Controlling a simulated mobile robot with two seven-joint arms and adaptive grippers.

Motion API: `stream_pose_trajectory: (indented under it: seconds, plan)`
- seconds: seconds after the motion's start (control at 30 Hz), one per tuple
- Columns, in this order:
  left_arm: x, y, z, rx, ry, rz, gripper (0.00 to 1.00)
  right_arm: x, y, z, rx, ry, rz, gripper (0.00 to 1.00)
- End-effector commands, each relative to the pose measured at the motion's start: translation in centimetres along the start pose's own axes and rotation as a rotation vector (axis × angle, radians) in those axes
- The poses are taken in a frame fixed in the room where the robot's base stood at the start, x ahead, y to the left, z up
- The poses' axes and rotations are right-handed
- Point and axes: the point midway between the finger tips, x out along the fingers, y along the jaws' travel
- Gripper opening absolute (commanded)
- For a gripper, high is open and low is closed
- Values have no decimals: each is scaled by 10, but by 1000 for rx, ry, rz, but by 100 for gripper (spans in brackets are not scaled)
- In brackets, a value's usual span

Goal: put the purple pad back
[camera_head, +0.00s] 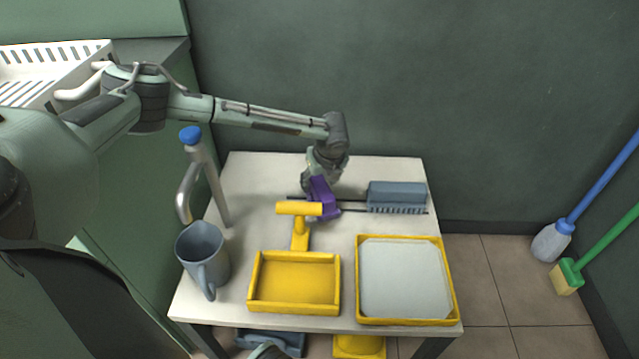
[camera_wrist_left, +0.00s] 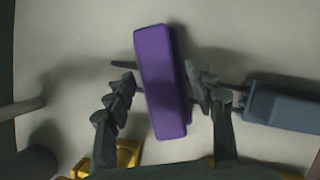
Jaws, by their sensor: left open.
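The purple pad (camera_head: 322,198) is a long block near the back middle of the table, partly hidden by my left gripper in the head view. In the left wrist view the purple pad (camera_wrist_left: 162,82) lies between my two dark fingers, slightly tilted. My left gripper (camera_head: 321,184) is open around it, with a gap on the left finger's side; the right finger is close to the pad. Thin dark rods (camera_head: 355,211) pass by the pad; whether it rests on them I cannot tell.
A grey-blue brush block (camera_head: 397,196) stands right of the pad. A yellow T-shaped tool (camera_head: 299,228), yellow tray (camera_head: 293,304), yellow-rimmed tray with pale slab (camera_head: 404,281), blue-grey mug (camera_head: 204,257) and blue-capped metal post (camera_head: 213,180) are on the white table (camera_head: 255,181).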

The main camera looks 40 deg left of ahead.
Motion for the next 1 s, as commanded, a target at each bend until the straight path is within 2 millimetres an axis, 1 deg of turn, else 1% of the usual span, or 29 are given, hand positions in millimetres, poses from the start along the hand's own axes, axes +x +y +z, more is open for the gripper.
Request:
stream_pose_trajectory:
  seconds: [0.03, 0.1, 0.3, 0.4, 0.5, 0.6, 0.7, 1.0]
  plan:
    - [-11, -1, 0, 2, 2, -2, 54, -4, 0, -4, 0, 11, -2, 40]
    - [-26, 0, 1, 1, 2, -2, 54, 10, -2, -4, -2, 1, -9, 40]
    - [-71, -1, 1, 1, 1, -3, 54, 29, -6, -5, -3, -8, -19, 40]
    - [-89, 0, 0, 1, 1, -2, 54, 37, -8, -4, -4, -11, -23, 40]
    - [-103, -1, 0, 0, 2, -2, 54, 42, -9, -4, -4, -14, -26, 40]
    - [-111, 0, 0, 0, 2, 0, 54, 46, -10, -4, -4, -14, -27, 40]
    - [-115, 0, 0, -1, 2, 0, 54, 48, -10, -3, -4, -16, -28, 40]
    - [-115, 0, 0, 0, 2, 0, 54, 48, -10, -3, -5, -16, -28, 40]
